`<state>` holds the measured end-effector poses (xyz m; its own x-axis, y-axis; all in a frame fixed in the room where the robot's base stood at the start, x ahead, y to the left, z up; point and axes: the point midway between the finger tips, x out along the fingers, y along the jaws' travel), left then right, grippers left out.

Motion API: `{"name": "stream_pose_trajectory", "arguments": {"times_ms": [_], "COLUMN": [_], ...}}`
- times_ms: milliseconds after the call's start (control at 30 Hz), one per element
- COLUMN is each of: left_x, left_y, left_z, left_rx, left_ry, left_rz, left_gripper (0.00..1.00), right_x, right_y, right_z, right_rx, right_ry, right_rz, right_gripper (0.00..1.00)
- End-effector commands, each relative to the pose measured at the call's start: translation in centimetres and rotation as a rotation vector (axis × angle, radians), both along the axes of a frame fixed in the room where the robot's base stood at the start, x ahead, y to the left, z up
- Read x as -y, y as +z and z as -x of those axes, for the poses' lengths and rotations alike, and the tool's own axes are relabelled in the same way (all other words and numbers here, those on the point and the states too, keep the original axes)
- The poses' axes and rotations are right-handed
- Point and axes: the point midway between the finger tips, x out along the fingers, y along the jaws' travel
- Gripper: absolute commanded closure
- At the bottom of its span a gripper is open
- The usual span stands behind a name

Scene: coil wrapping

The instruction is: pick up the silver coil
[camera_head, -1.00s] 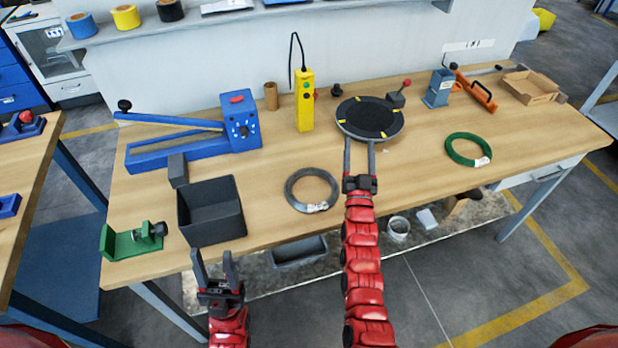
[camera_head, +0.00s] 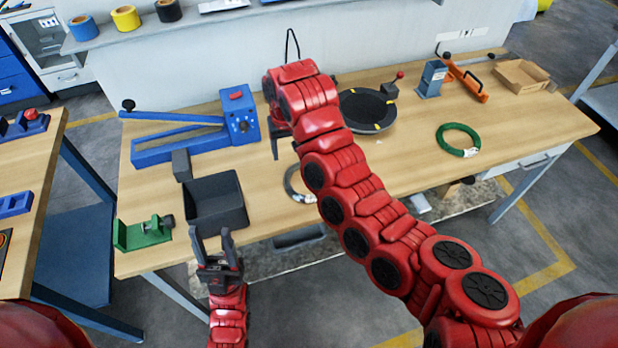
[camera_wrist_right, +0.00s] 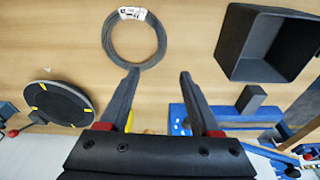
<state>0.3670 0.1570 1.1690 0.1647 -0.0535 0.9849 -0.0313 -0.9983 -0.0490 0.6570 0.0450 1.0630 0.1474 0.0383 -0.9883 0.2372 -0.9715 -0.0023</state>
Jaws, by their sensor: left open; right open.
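The silver coil (camera_head: 290,183), a grey ring with a white tag, lies flat on the workbench. In the head view my right arm hides much of it. In the right wrist view the whole coil (camera_wrist_right: 107,40) shows, just beyond the left fingertip. My right gripper (camera_wrist_right: 158,76) is open and empty above the bench; in the head view its fingers (camera_head: 283,148) point down, behind the coil. My left gripper (camera_head: 211,238) is open and empty in front of the bench, near the black bin.
A black bin (camera_head: 244,216) stands left of the coil, with a small dark block (camera_head: 181,165) behind it. A blue bench tool (camera_head: 240,117) and a round black turntable (camera_head: 368,110) stand further back. A green coil (camera_head: 441,141) lies to the right on clear bench top.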

Motion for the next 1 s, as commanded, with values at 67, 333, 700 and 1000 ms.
{"name": "stream_pose_trajectory", "arguments": {"times_ms": [67, 333, 700, 1000], "left_x": [0.0, 0.0, 0.0, 0.0], "left_y": [-0.2, -1.3, -2.4, -1.5], "left_z": [0.0, 0.0, 0.0, 0.0], "left_rx": [0.0, 0.0, 0.0, 0.0], "left_ry": [0.0, 0.0, 0.0, 0.0], "left_rz": [0.0, 0.0, 0.0, 0.0], "left_gripper": [0.5, 0.5, 0.5, 0.5], "right_x": [-0.1, -0.3, -0.3, -0.5], "right_y": [-0.7, -4.5, -9.9, -11.9], "right_z": [0.2, -0.4, -1.3, -1.7], "right_rx": [-0.009, -0.005, -0.009, -0.004], "right_ry": [0.001, 0.002, 0.0, 0.002], "right_rz": [0.004, 0.005, 0.008, 0.004], "right_gripper": [0.36, 0.36, 0.36, 0.36]}}
